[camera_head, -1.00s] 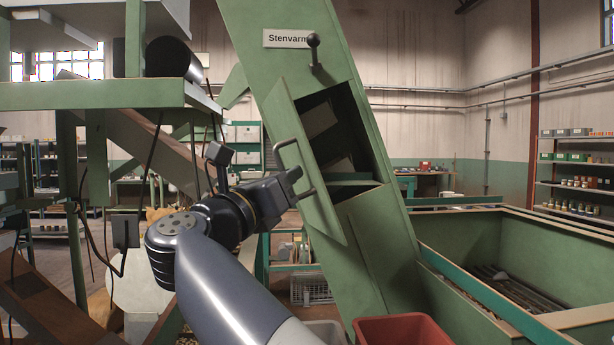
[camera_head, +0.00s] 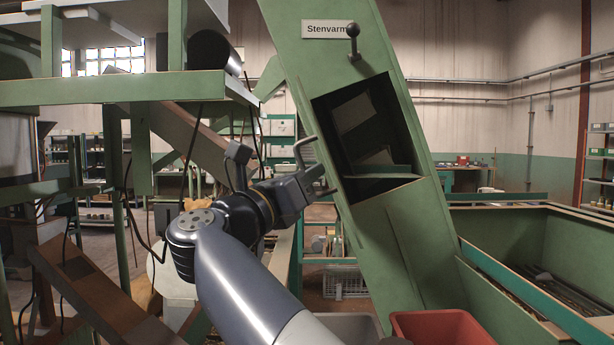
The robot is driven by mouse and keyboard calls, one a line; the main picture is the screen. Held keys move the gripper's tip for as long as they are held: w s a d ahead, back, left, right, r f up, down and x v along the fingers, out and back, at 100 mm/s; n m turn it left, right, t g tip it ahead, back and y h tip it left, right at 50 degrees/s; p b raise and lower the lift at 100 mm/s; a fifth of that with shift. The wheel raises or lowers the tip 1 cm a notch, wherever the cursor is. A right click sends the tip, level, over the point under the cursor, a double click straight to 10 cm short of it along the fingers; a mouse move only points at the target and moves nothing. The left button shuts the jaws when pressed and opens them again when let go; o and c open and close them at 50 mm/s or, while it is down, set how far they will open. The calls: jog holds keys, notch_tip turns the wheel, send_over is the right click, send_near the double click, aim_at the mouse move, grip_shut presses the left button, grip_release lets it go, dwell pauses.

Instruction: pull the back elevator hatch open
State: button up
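The green elevator (camera_head: 430,235) leans across the middle, labelled "Stenvarm", with a black ball-topped lever (camera_head: 353,42) above its opening. The dark opening (camera_head: 360,150) is uncovered. The hatch stands swung out at the opening's left side and is seen almost edge-on, so its face barely shows. Its grey bar handle (camera_head: 305,146) sticks out to the left. My gripper (camera_head: 313,182) is at the middle of this handle, whose ends show above and below the fingers. The fingers appear closed around the bar, though the gripper's body hides part of the grip.
A green platform (camera_head: 130,90) on posts, with hanging cables, stands left of my arm. A red bin (camera_head: 440,327) and a grey bin (camera_head: 350,327) are at the elevator's foot. A large green hopper (camera_head: 500,230) fills the right. Shelves stand farther back.

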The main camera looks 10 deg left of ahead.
jog(key=o, duration=0.3)
jog(key=b+v, duration=0.1)
jog(key=v, duration=1)
jog(key=x, duration=0.9)
jog(key=shift+p, duration=0.35)
